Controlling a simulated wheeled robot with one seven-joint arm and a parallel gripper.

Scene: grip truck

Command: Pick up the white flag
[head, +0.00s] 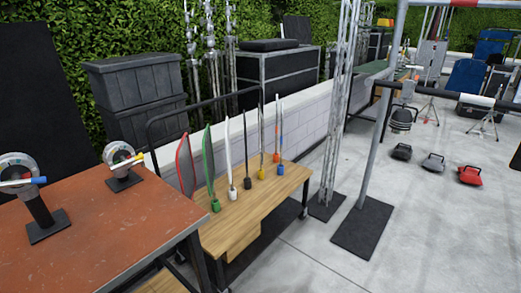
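A narrow white flag (229,150) stands upright on the wooden cart (240,225), with a white base. A green flag (208,160) with a green base stands just left of it, and a thin dark flag (246,150) with a black base just right. A red-edged flag (184,150) stands at the far left of the row. A thin flag with a yellow base (261,173) and an orange and blue flag (279,135) stand further right. My gripper is not in view.
A red-brown table (110,215) with two round devices on black stands fills the lower left. A low white wall (305,125) runs behind the cart. A metal post (380,130) and truss (340,100) stand on black floor plates to the right. Grey floor is clear at the lower right.

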